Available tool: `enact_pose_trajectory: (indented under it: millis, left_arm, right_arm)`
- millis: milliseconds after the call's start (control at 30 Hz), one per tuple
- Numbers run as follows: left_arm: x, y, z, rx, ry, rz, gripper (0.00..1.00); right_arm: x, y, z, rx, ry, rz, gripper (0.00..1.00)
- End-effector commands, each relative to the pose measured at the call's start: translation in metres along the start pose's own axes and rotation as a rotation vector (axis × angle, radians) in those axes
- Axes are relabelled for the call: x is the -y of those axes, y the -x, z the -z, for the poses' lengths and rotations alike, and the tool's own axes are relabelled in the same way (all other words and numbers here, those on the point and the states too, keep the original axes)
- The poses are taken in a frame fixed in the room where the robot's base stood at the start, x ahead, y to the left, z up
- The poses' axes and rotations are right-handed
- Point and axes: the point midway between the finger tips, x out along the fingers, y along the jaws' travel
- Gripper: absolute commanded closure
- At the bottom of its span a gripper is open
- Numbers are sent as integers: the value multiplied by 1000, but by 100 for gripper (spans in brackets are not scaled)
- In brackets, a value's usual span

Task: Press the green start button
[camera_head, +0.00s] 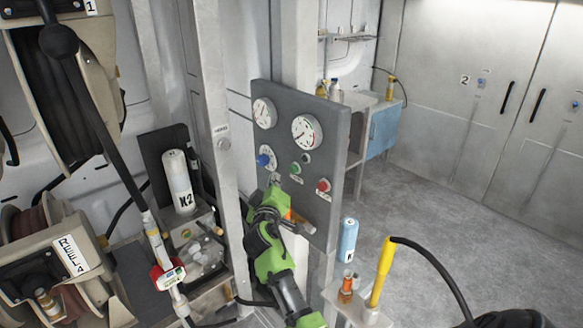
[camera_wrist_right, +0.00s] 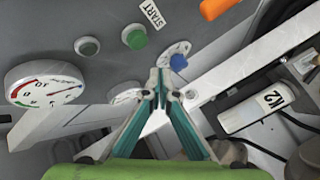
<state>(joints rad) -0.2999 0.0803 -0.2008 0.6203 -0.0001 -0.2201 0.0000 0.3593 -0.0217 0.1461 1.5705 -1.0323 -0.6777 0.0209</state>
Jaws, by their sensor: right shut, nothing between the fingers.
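The green start button (camera_head: 295,168) sits on the grey control panel (camera_head: 330,130), left of a red button (camera_head: 322,185). In the right wrist view the green button (camera_wrist_right: 134,36) has a START label (camera_wrist_right: 152,13) beside it. My right gripper (camera_head: 273,181) is shut and empty, in front of the panel, to the lower left of the button. In the right wrist view its closed fingertips (camera_wrist_right: 160,72) point toward the panel, below and right of the green button and apart from it in the picture. The gap to the panel is unclear. My left gripper is not in view.
A blue knob (camera_head: 263,160), a dark button (camera_head: 306,157) and two gauges (camera_head: 305,132) share the panel. An orange handle (camera_head: 301,222) is by my right gripper. A white N2 cylinder (camera_head: 178,180) stands left. Open floor (camera_head: 450,215) lies right.

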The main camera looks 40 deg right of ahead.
Motion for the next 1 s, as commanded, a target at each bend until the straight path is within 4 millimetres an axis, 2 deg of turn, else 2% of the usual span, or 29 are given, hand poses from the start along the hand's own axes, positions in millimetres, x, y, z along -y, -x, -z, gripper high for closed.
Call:
enact_pose_trajectory:
  millis: [33, 300, 1000]
  left_arm:
    - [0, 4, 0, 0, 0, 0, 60]
    - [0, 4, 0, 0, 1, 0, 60]
    - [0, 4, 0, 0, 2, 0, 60]
  right_arm:
    - [-6, -5, -3, 1, 0, -1, 100]
    - [-15, -20, -15, 0, -1, -1, 100]
    - [-16, -22, -16, 0, -2, 0, 100]
